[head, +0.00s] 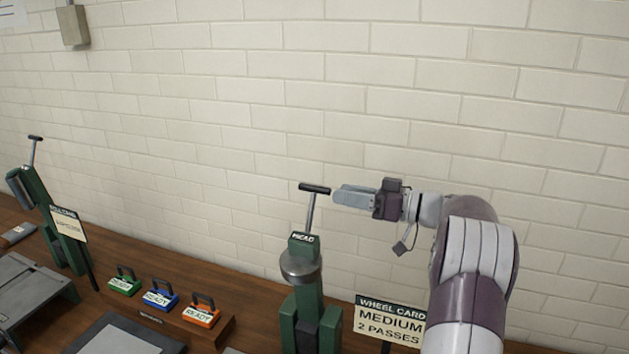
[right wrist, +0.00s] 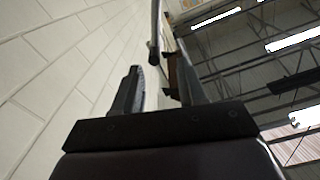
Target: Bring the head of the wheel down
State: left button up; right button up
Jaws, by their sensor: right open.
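The green wheel machine (head: 304,305) stands upright on the bench, with a dark label block on top of its head (head: 302,268). A thin metal lever (head: 310,212) rises from it to a black crossbar handle (head: 314,188). My right gripper (head: 336,193) is open, level with the handle and just at its right end. In the right wrist view the open fingers (right wrist: 160,88) show, with the lever and its dark handle end (right wrist: 153,54) beyond and between them. I cannot tell whether they touch the handle. My left gripper is not in view.
A sign reading "WHEEL CARD MEDIUM 2 PASSES" (head: 390,322) stands right of the machine, below my right arm. Green (head: 124,283), blue (head: 160,297) and orange (head: 201,313) handled blocks sit on the wooden bench. Another green machine (head: 55,225) stands far left. The brick wall is behind.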

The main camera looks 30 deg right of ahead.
aim_at(315, 189)
jog(key=x, duration=0.2)
jog(key=p+x, duration=0.1)
jog(key=x, duration=0.2)
jog(key=d+x, duration=0.1)
jog(key=x, duration=0.2)
jog(key=shift+w+a+f+p, duration=0.1)
jog(key=shift+w+f+p, duration=0.2)
jog(key=shift+w, duration=0.1)
jog(key=shift+s+a+r, duration=0.1)
jog(key=shift+s+r, duration=0.05)
jog(key=shift+s, duration=0.25)
jog(key=shift+w, duration=0.15)
grip_shut()
